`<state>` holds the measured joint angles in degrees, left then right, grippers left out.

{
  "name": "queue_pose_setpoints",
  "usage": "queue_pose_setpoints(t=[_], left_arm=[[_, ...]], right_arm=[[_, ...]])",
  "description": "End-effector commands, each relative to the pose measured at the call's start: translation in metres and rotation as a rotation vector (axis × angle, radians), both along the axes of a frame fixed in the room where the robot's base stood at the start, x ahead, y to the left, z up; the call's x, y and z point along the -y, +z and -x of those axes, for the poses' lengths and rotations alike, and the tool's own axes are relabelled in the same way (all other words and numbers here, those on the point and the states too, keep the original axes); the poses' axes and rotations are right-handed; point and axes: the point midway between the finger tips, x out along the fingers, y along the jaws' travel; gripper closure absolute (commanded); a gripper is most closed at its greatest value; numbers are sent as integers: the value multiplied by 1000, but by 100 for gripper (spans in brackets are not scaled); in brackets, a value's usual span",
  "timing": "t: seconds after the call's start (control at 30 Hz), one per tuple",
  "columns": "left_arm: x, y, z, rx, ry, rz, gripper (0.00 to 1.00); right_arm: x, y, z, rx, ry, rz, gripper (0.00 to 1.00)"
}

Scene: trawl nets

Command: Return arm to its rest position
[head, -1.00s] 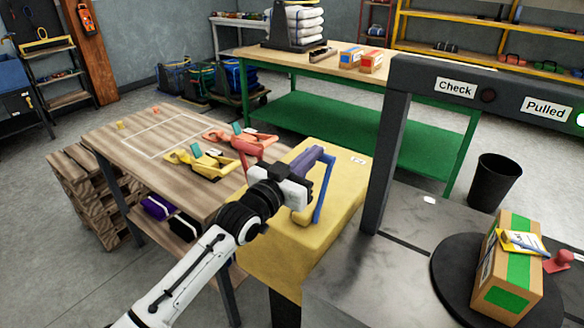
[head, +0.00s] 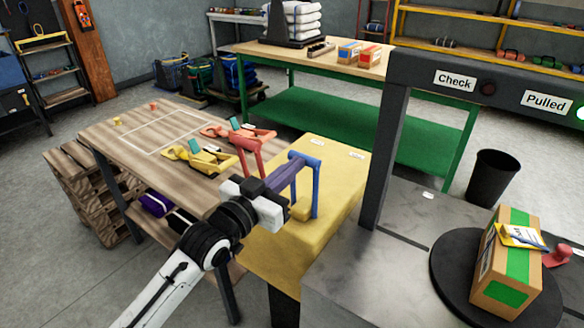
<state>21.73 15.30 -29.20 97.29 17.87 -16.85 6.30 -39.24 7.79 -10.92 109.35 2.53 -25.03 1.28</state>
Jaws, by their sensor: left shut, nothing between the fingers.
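My left arm comes in from the lower left. Its gripper (head: 260,203) is shut and empty, close in front of a yellow-covered stand (head: 338,172). The fingertips are hard to make out against the stand. A blue frame (head: 316,190) with a purple bar (head: 285,178) stands on the yellow stand, just beyond the gripper; I cannot tell whether they touch. My right gripper is not in view.
A wooden table (head: 120,145) holds a yellow clamp-like tool (head: 200,158) and a red one (head: 240,138). A dark post (head: 385,160) rises at right. A cardboard box (head: 507,265) sits on a black turntable (head: 450,275). A black bin (head: 493,180) stands behind.

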Motion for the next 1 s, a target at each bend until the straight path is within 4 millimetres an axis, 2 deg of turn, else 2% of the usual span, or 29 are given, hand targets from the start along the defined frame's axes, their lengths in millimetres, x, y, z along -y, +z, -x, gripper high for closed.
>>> queue_pose_setpoints(t=[0.3,0.37,0.47,0.57,0.6,0.67,0.7,0.77,0.8,0.9,1.0], left_arm=[[0,-1,0,-1,1,1,100],[-1,-8,3,-13,4,1,100],[-5,-36,14,-60,18,-3,100],[-15,-87,39,-150,47,-11,100],[-21,-113,54,-197,65,-18,100],[-31,-152,80,-269,91,-31,100],[-38,-176,98,-317,109,-41,100],[-48,-209,127,-387,135,-59,100],[-56,-230,148,-435,153,-72,100],[-74,-278,204,-551,194,-112,100],[-92,-313,256,-652,227,-154,100]], right_arm=[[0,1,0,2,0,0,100],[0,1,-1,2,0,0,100],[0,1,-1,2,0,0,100],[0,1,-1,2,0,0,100],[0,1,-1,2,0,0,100],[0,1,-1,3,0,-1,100],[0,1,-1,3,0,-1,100],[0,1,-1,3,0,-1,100],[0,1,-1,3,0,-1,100],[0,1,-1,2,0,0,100],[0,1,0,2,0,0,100]])
